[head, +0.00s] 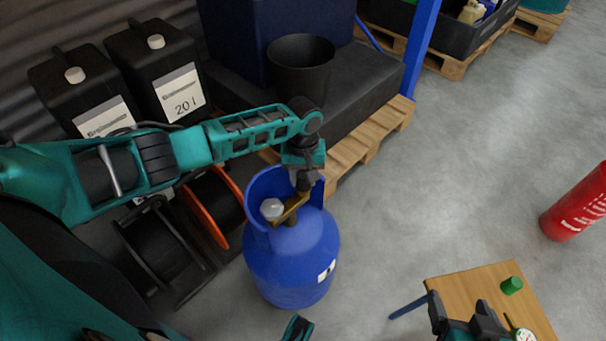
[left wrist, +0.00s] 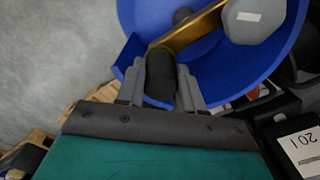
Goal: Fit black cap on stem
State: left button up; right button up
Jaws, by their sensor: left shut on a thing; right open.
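The blue gas cylinder (head: 291,262) stands upright with a collar open at the top. Inside the collar is a brass valve (head: 291,208) with a pale grey hexagonal knob (head: 271,208). My left gripper (head: 305,180) is at the collar's far side, shut on the black cap (left wrist: 161,76). The cap lies between the fingers, at the near end of the brass bar (left wrist: 190,28). I cannot tell whether the cap touches the stem or sits on it. My right gripper (head: 468,316) is open and empty at the small wooden table's near edge.
The wooden table (head: 470,280) holds a green cylinder (head: 511,285) and a round white-faced item (head: 524,335). Black canisters (head: 163,72), cable reels (head: 213,205) and a pallet (head: 368,140) crowd the cylinder. Floor between is clear.

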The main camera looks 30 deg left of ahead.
pick_arm(q)
jog(key=shift+f, duration=0.1)
jog(key=o, duration=1.1)
jog(key=shift+o, duration=0.2)
notch_tip(320, 180, up, 12)
jog(key=p, duration=0.5)
jog(key=s+d+f+m+t+h+p, duration=0.45)
jog(key=s+d, duration=0.35)
jog(key=d, duration=0.3)
jog(key=s+a+r+m+t+y+p, duration=0.2)
jog(key=s+a+r+m+t, duration=0.2)
jog(key=s, duration=0.6)
jog(key=shift+a+r+t, duration=0.45)
jog(key=shift+r+t, duration=0.4)
jog(key=shift+t, duration=0.3)
pick_arm(e)
jog(key=s+d+r+h, duration=0.1)
jog(key=d+r, duration=0.2)
jog(key=r, duration=0.4)
jog(key=shift+s+r, duration=0.25)
jog(key=shift+r, duration=0.05)
pick_arm(q)
jog(key=shift+y, duration=0.25)
